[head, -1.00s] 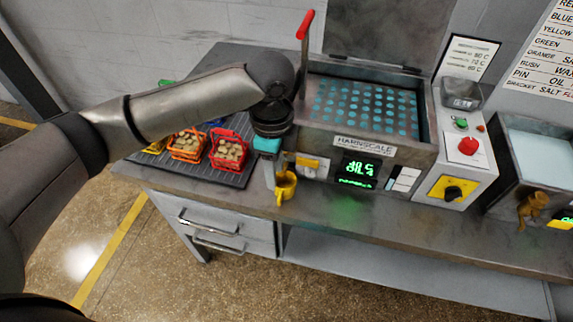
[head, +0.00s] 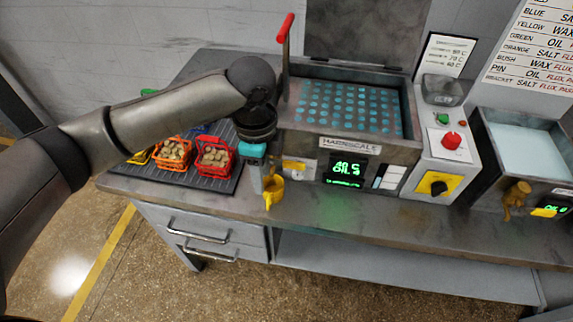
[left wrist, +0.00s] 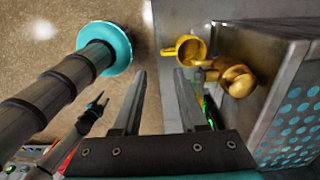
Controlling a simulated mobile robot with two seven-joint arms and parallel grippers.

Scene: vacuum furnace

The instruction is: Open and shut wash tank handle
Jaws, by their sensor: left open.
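The wash tank (head: 350,100) is the metal box with a blue perforated top face. A lever with a red grip (head: 285,28) stands upright at its left side; I cannot tell whether it is the wash tank handle. A dark panel (head: 365,35) stands raised behind the tank. My left gripper (head: 263,180) points down at the tank's front left corner, open and empty. In the left wrist view its two fingers (left wrist: 161,75) are apart. A yellow cup-like piece (left wrist: 185,48) and a brass tap (left wrist: 237,78) lie just beyond the fingertips.
Red (head: 215,157) and orange (head: 172,153) baskets of parts sit on a dark mat left of the tank. A control box (head: 440,150) with a red button stands right of it, then a second tank (head: 535,150). The front bench strip is mostly clear.

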